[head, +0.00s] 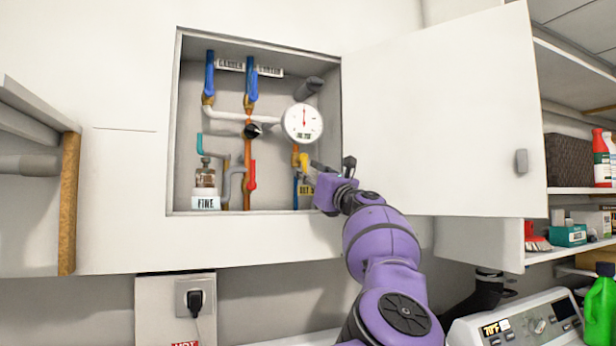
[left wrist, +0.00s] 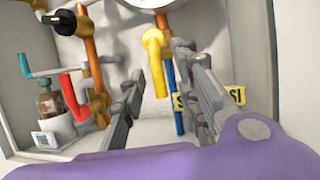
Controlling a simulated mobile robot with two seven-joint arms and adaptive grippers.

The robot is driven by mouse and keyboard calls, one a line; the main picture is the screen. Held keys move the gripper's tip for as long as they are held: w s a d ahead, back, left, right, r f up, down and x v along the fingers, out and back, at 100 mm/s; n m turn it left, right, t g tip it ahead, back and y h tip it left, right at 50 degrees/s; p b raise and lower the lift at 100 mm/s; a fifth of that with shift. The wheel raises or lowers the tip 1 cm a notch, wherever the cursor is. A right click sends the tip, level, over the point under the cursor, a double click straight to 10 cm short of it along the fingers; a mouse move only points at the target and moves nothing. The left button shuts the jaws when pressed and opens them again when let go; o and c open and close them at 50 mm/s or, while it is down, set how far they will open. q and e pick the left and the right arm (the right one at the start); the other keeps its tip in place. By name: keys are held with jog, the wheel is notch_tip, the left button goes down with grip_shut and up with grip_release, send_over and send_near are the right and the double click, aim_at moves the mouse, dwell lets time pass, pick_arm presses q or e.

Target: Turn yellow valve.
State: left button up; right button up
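The yellow valve (head: 304,162) is on an orange and blue pipe at the lower right inside the open wall cabinet, below the gauge. In the left wrist view the yellow valve handle (left wrist: 155,62) hangs down between my fingers. My left gripper (head: 332,168) is at the cabinet's lower right, just right of the valve. In the left wrist view its fingers (left wrist: 158,75) are apart, one on each side of the handle, and I see a gap on the left side. Contact on the right side is unclear. My right gripper is not in view.
The cabinet (head: 257,213) also holds a white gauge (head: 302,123), blue handles (head: 252,80), a black knob (head: 252,131), a red handle (head: 252,175) and a glass bottle (head: 205,175). Its door (head: 440,110) stands open to the right. A shelf with bottles is at far right.

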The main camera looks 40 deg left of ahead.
pick_arm(q)
jog(key=v, duration=1.2)
jog(key=shift+f, duration=0.1)
